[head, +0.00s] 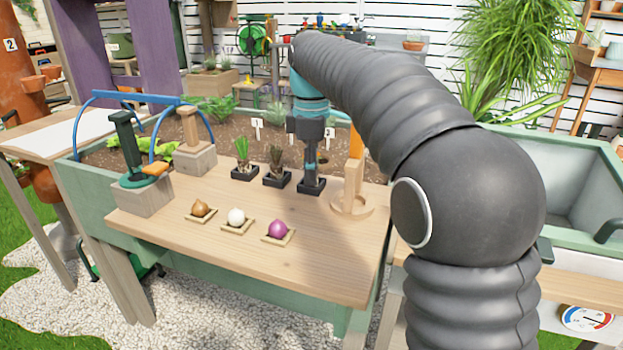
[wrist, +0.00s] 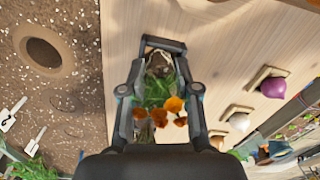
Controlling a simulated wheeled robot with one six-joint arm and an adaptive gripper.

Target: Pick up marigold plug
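The marigold plug shows in the wrist view, with orange flowers (wrist: 174,108) above green leaves (wrist: 154,92) and a dark root ball (wrist: 158,64). It sits in a black square tray (head: 311,187), the rightmost of three in the head view, where my gripper hides most of the plug. My gripper (wrist: 160,78) points down over it, one finger on each side of the plant. The fingers are apart, and a narrow gap seems to show beside the root ball. Contact is not clear.
Two more black trays with plants (head: 244,160) (head: 276,165) stand to the left. Brown (head: 200,209), white (head: 236,217) and purple (head: 278,229) bulbs lie in front. Soil with a hole (wrist: 43,52) lies behind.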

